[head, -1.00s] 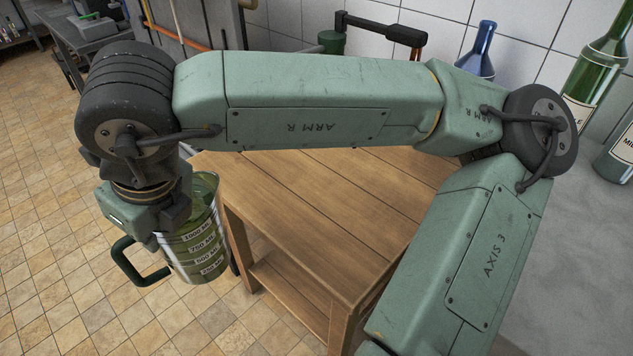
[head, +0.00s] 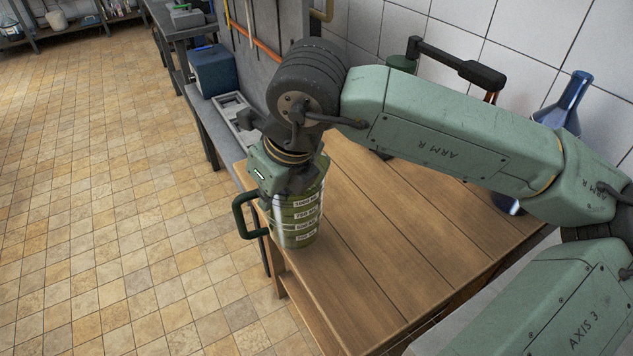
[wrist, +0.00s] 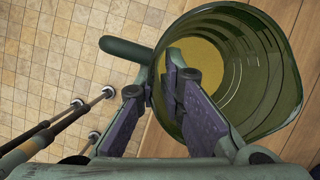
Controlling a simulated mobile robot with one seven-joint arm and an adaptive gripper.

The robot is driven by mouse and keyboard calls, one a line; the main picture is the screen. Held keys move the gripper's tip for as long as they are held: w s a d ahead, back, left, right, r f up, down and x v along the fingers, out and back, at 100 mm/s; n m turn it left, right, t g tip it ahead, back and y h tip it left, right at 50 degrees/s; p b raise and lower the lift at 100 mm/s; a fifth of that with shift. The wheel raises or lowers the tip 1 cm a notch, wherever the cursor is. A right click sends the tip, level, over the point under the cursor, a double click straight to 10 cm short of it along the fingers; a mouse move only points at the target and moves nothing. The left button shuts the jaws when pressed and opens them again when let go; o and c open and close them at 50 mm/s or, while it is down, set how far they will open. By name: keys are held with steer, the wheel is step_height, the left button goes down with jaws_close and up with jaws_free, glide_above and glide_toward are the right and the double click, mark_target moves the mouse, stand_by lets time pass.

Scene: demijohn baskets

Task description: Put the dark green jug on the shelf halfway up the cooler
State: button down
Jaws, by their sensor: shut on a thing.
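The dark green jug (head: 297,222) is see-through, with white volume labels and a dark green handle (head: 246,216) on its left. It looks upright, at the left edge of the wooden table. I cannot tell whether it touches the top. My gripper (head: 292,182) is shut on its wall near the handle. In the wrist view my gripper (wrist: 168,78) has one finger inside the jug (wrist: 262,75) and one outside, beside the handle (wrist: 124,48). The jug's mouth is open and its inside shows. I cannot pick out the cooler for certain.
The wooden table (head: 375,270) has a mostly bare top. A blue bottle (head: 566,103) and a black-handled item (head: 455,62) stand at its back. Beyond are a blue box (head: 213,72) and a grey tray (head: 238,118) on a low bench. Open tiled floor (head: 110,200) lies left.

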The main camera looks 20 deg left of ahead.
steer(key=w+d+p, duration=0.1)
steer(key=w, duration=0.2)
steer(key=w+d+f+p, duration=0.1)
steer(key=w, duration=0.1)
steer(key=w+d+f+p, duration=0.1)
steer(key=w, duration=0.2)
steer(key=shift+w+d+f, duration=0.1)
steer(key=shift+w+f, duration=0.15)
steer(key=shift+w, duration=0.1)
steer(key=shift+f+p, duration=0.5)
steer(key=shift+f, duration=0.35)
steer(key=shift+f+b, duration=0.25)
steer(key=shift+b, duration=0.15)
steer(key=c, duration=1.7)
jaws_free()
steer(key=shift+r, duration=0.1)
